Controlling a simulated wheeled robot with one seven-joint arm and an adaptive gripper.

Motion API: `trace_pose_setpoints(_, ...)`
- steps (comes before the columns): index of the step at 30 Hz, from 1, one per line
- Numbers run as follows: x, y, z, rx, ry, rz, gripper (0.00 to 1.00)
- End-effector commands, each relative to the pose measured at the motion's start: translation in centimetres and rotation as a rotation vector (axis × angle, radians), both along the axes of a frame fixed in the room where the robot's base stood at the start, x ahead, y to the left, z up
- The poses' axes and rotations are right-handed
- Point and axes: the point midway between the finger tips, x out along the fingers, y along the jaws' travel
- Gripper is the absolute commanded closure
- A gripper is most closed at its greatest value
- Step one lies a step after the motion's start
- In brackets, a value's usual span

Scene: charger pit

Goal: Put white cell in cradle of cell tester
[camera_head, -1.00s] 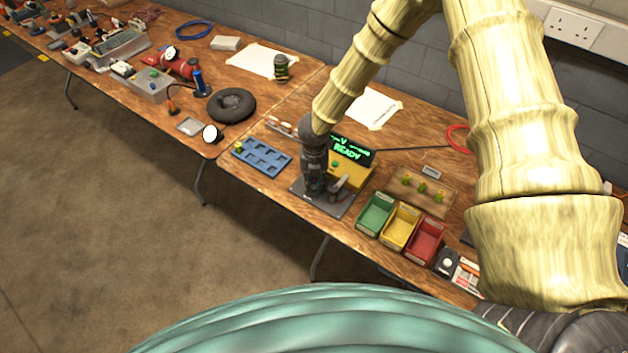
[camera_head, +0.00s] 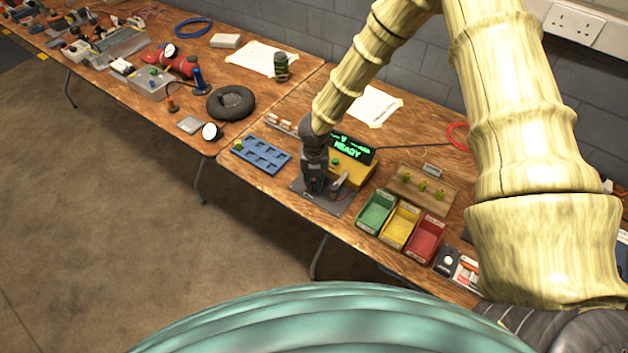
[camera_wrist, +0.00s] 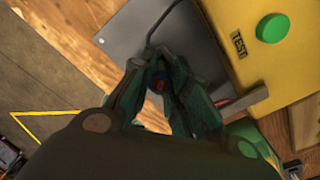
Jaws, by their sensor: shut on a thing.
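The cell tester is a yellow box (camera_head: 352,170) with a dark display in green letters reading READY, joined to a grey base plate (camera_head: 338,208). In the wrist view its yellow face (camera_wrist: 225,15) carries a TEST label and a green button (camera_wrist: 272,28), beside the grey plate (camera_wrist: 130,30). My gripper (camera_head: 314,190) points down over the plate, in front of the box. The fingers hide the cradle. I cannot tell whether cell and cradle touch.
A blue tray with pockets (camera_head: 277,153) lies left of the tester. Green (camera_head: 361,217), yellow (camera_head: 387,233) and red (camera_head: 413,250) bins stand to the right. A lever with a red part (camera_wrist: 240,101) is close to my fingers.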

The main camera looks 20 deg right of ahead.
Motion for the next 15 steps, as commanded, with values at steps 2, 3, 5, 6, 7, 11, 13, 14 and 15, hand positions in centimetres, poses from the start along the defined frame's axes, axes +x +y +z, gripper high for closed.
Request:
trace_pose_setpoints(2,0.00,0.00,-0.01,0.000,0.000,0.000,1.00)
trace_pose_setpoints(3,0.01,0.00,-0.02,0.000,0.000,0.000,1.00)
trace_pose_setpoints(5,0.01,0.00,-0.06,0.000,0.000,0.000,1.00)
trace_pose_setpoints(6,0.00,0.00,-0.09,0.000,0.000,0.000,1.00)
trace_pose_setpoints(7,0.01,0.00,-0.12,0.000,0.000,0.000,1.00)
trace_pose_setpoints(11,0.01,0.00,-0.25,0.000,0.000,0.000,1.00)
trace_pose_setpoints(13,0.01,0.00,-0.31,0.000,0.000,0.000,1.00)
trace_pose_setpoints(14,0.01,0.00,-0.34,0.000,0.000,0.000,1.00)
trace_pose_setpoints(15,0.01,0.00,-0.38,0.000,0.000,0.000,1.00)
